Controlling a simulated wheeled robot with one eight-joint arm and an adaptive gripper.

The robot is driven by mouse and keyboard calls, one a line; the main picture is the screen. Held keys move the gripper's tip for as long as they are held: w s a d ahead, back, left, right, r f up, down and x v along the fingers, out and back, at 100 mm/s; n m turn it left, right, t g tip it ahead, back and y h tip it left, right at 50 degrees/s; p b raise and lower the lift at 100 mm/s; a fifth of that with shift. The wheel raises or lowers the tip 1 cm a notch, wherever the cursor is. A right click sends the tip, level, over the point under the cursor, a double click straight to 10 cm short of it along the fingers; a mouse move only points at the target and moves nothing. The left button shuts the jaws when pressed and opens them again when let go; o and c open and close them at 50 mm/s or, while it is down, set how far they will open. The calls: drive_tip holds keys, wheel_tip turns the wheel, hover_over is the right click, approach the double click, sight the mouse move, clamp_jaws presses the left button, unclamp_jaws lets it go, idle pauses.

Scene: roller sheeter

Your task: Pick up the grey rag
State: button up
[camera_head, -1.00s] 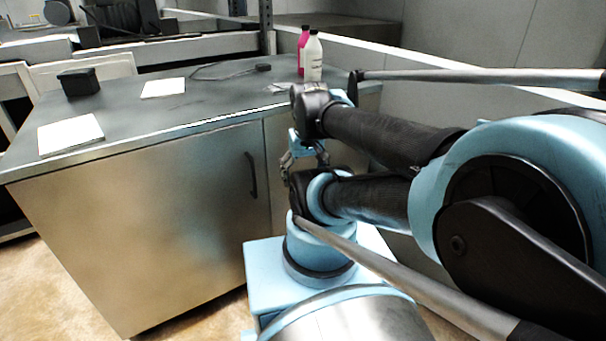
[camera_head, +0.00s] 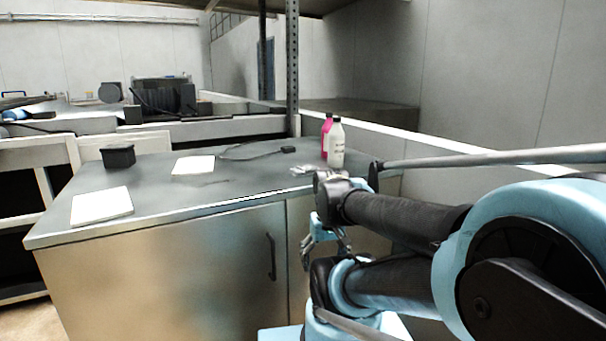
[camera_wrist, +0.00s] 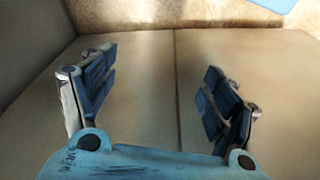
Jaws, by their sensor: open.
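A small, crumpled light-grey thing (camera_head: 303,170) lies on the grey countertop (camera_head: 228,183) just left of the bottles. It may be the grey rag, but it is too small to tell. My gripper (camera_head: 320,240) hangs in front of the cabinet, below the countertop edge and apart from that thing. In the wrist view my gripper (camera_wrist: 160,95) is open, with its two fingers wide apart and nothing between them. Behind the fingers is the plain cabinet front (camera_wrist: 150,60) with a vertical seam. No rag shows in the wrist view.
A white bottle (camera_head: 336,145) and a pink bottle (camera_head: 326,130) stand at the counter's back right. A black box (camera_head: 118,156), two white sheets (camera_head: 102,206) (camera_head: 193,165) and a black cable-like item (camera_head: 288,150) lie farther left. The cabinet has a dark handle (camera_head: 271,257).

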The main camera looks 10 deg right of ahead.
drive_tip(key=shift+o, duration=0.3)
drive_tip(key=shift+o, duration=0.2)
drive_tip(key=shift+s+r, duration=0.25)
drive_tip(key=w+r+m+g, duration=0.1)
drive_tip(key=w+r+m, duration=0.3)
drive_tip(key=w+r, duration=0.5)
drive_tip(key=w+r+m, duration=0.3)
drive_tip(key=w+r, duration=0.4)
drive_tip(key=r, duration=0.5)
drive_tip(key=w+r+m+g, duration=0.1)
drive_tip(key=w+r+m, duration=0.4)
drive_tip(key=w, duration=0.4)
drive_tip(key=w+r+m, duration=0.3)
drive_tip(key=w+r, duration=0.4)
drive_tip(key=w, duration=0.3)
hover_over(304, 167)
drive_tip(key=f, duration=1)
drive_tip(key=shift+s+d+f, duration=0.1)
drive_tip(key=shift+d+f, duration=0.1)
drive_tip(key=shift+f, duration=0.15)
drive_tip(key=shift+a+f, duration=0.15)
drive_tip(key=shift+f, duration=1.2)
drive_tip(key=shift+a+f, duration=0.15)
drive_tip(key=shift+f, duration=1.2)
drive_tip(key=shift+c, duration=0.5)
